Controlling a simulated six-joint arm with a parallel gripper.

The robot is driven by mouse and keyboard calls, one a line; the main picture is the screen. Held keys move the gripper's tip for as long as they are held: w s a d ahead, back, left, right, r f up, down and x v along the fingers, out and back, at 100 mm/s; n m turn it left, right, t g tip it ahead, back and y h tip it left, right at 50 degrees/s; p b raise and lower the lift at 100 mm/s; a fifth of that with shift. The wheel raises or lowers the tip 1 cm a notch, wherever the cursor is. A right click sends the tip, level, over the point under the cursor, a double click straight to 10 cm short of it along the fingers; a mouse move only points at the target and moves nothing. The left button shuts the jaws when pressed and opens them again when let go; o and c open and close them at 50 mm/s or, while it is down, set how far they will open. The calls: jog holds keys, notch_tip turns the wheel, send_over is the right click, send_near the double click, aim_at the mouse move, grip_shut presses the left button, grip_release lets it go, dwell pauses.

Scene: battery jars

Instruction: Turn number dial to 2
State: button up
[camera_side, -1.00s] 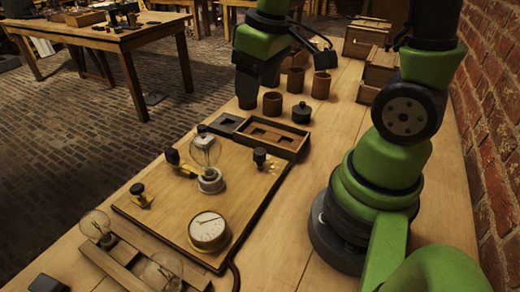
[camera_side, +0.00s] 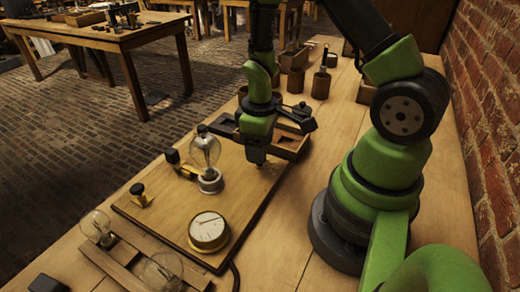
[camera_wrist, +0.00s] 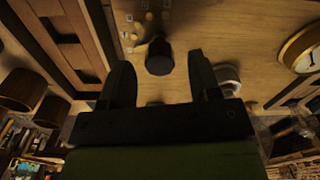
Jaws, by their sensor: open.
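The number dial is a black knob (camera_wrist: 159,57) on the wooden board. In the wrist view it stands just beyond and between my fingertips, with small pale marks on the board beside it. I cannot read the numbers or the setting. My gripper (camera_wrist: 161,76) is open and empty, with one finger on each side of the knob's line. In the side view my gripper (camera_side: 256,158) points down over the board's right back part and hides the dial. I cannot tell whether the fingers touch the knob.
The wooden board (camera_side: 165,212) carries a glass bulb (camera_side: 206,155) left of my gripper, a round gauge (camera_side: 208,231) at the front and brass terminals. A compartmented wooden box (camera_side: 291,142) lies close behind my gripper. Several jars, including a brown one (camera_side: 320,85), stand farther back.

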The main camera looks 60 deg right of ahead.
jog(key=shift+f, duration=0.8)
jog(key=shift+c, duration=0.2)
jog(key=c, duration=0.9)
jog(key=m, duration=0.5)
jog(key=shift+m, duration=0.4)
jog(key=m, duration=0.5)
jog(key=shift+m, duration=0.4)
